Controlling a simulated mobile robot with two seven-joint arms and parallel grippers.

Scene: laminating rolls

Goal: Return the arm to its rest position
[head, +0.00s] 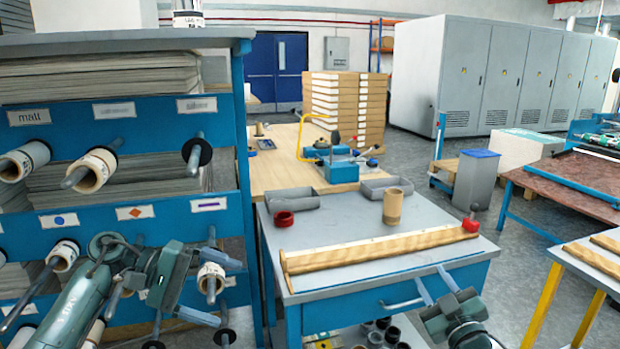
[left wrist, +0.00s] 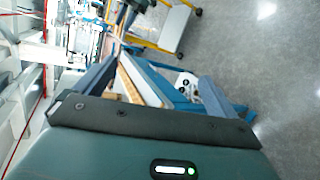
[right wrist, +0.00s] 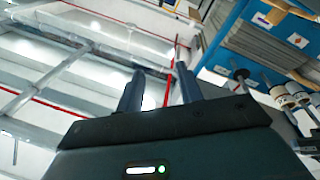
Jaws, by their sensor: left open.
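My left gripper (head: 216,288) is in front of the blue roll rack (head: 70,190), at its lower right, with its arm coming in from the bottom left. It is open, with nothing between its fingers in the left wrist view (left wrist: 127,72). My right gripper (head: 427,271) is low at the front right of the grey-topped workbench (head: 350,222), its fingers pointing up. Its two fingers stand apart and empty in the right wrist view (right wrist: 156,75), against the ceiling. Most of my right arm is out of view.
Several rolls sit on pegs of the rack, such as one at the upper left (head: 32,158). The bench holds a wooden rail (head: 375,250), a brown roll (head: 392,207), a red ring (head: 284,219) and grey trays (head: 292,199). A yellow-legged table (head: 590,270) stands at the right.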

